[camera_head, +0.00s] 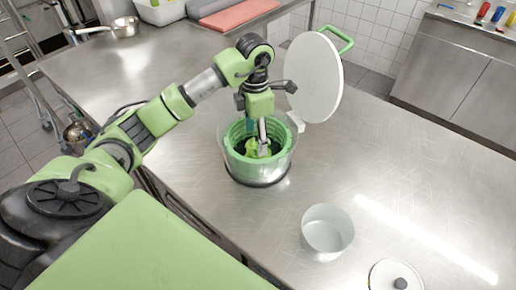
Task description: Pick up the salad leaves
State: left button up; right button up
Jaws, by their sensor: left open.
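The salad leaves (258,150) show as a small bright green patch inside a round spinner bowl (256,176) with a green basket (238,134). The bowl stands on the steel counter. My left gripper (262,147) points down into the basket, with its fingertips at the leaves. It is open; I cannot tell whether the fingers touch the leaves. The gripper hides part of the basket's inside. A white round lid (314,78) with a green handle stands tilted up behind the bowl to the right. My right gripper is out of view.
A clear empty pot (327,232) and a white lid with a dark knob (396,276) sit at the front right. The counter's right side is clear.

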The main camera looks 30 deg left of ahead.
aim_at(251, 146)
pick_arm(q)
jog(key=shift+f+p, duration=0.3)
jog(key=f+p, duration=0.1)
jog(key=f, duration=0.2)
jog(key=shift+w+d+f+p, duration=0.1)
jog(key=shift+w+f+p, duration=0.2)
jog(key=shift+w+p, duration=0.1)
jog(key=shift+f, duration=0.45)
jog(key=c, duration=1.2)
